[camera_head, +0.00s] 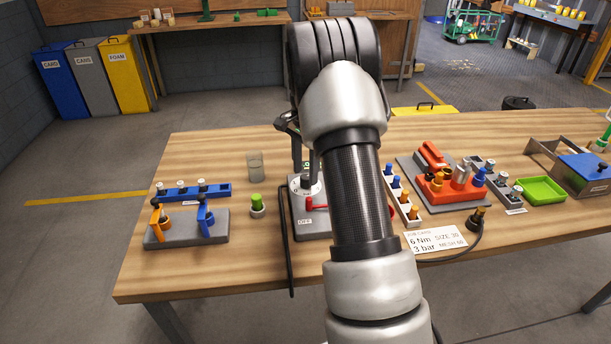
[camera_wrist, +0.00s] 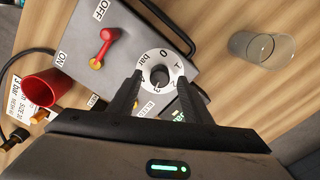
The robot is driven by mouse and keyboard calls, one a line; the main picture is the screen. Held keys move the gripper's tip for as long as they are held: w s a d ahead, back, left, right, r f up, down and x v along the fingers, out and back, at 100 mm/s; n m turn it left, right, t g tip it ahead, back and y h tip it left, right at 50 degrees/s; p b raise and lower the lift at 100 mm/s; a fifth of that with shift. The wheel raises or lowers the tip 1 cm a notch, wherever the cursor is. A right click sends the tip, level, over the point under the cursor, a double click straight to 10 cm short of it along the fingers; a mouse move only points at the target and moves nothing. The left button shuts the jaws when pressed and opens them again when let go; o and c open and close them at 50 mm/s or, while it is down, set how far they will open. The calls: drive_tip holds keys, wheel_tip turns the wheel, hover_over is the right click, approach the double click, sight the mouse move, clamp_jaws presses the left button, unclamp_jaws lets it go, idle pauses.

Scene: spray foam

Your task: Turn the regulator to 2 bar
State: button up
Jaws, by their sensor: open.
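The regulator is a white dial ring with a dark centre knob (camera_wrist: 159,75) on a grey panel (camera_wrist: 105,20). The ring carries "0", "1", "2" and "bar" marks; I cannot tell which value the knob is set to. My gripper (camera_wrist: 160,82) is open, its two dark fingers on either side of the knob; whether they touch it I cannot tell. In the head view my gripper (camera_head: 306,168) points down over the white dial (camera_head: 305,189), and my arm hides much of the panel.
A red lever (camera_wrist: 106,46) stands on the same panel between "ON" and "OFF" labels. A red cup-shaped part (camera_wrist: 50,88) and a clear glass (camera_wrist: 262,47) are nearby. A white job card (camera_head: 436,241) reads "6 Nm, 3 bar". A green-topped part (camera_head: 257,204) stands left of the panel.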

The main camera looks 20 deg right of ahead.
drive_tip(key=shift+f, duration=0.95)
drive_tip(key=shift+c, duration=0.4)
drive_tip(key=c, duration=1)
